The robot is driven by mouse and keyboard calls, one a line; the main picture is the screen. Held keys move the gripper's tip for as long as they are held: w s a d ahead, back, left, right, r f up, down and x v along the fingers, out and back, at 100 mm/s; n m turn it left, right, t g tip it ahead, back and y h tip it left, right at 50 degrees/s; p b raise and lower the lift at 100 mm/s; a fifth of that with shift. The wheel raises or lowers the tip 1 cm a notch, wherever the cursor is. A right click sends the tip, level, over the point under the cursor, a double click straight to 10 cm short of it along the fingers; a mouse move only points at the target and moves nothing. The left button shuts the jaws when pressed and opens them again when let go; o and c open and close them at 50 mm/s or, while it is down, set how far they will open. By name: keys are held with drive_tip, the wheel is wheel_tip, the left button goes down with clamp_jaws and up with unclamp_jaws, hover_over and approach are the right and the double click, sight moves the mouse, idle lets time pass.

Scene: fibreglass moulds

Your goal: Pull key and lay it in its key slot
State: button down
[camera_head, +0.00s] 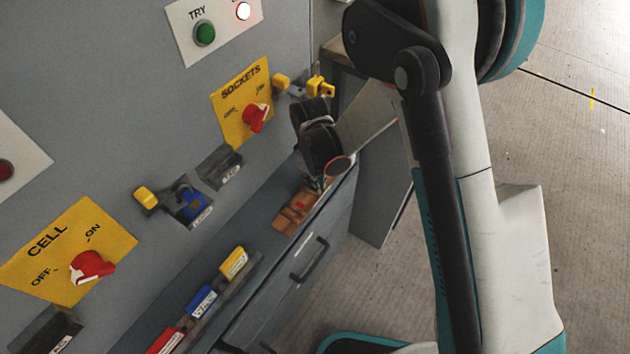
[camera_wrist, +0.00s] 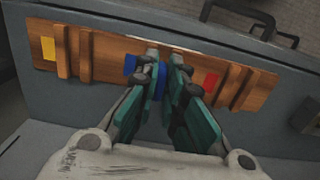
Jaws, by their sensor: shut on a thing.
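My gripper (camera_wrist: 163,62) is shut on a small blue piece (camera_wrist: 163,84), mostly hidden between the fingers; it looks like the key. The fingertips are at the middle of a wooden slotted rack (camera_wrist: 105,62), beside its blue patch (camera_wrist: 130,66). The rack also has a yellow patch (camera_wrist: 48,48) and a red patch (camera_wrist: 210,82). I cannot tell whether the blue piece is seated in the rack. In the head view my gripper (camera_head: 317,184) is low at the rack (camera_head: 292,214), and my wrist hides part of both.
The grey panel carries a SOCKETS switch (camera_head: 255,116), a CELL switch (camera_head: 92,266), a blue fitting (camera_head: 190,204) and yellow pieces (camera_head: 145,198) (camera_head: 320,86). Yellow, blue and red tags (camera_head: 233,262) line the ledge. Drawer handles (camera_head: 310,262) stick out below. Open floor lies right.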

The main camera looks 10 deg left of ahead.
drive_tip(key=shift+s+d+f, duration=0.1)
drive_tip(key=shift+f, duration=0.05)
drive_tip(key=c, duration=1.6)
unclamp_jaws()
drive_tip(key=shift+f, duration=0.1)
wheel_tip(320, 180, up, 12)
drive_tip(key=shift+a, duration=0.4)
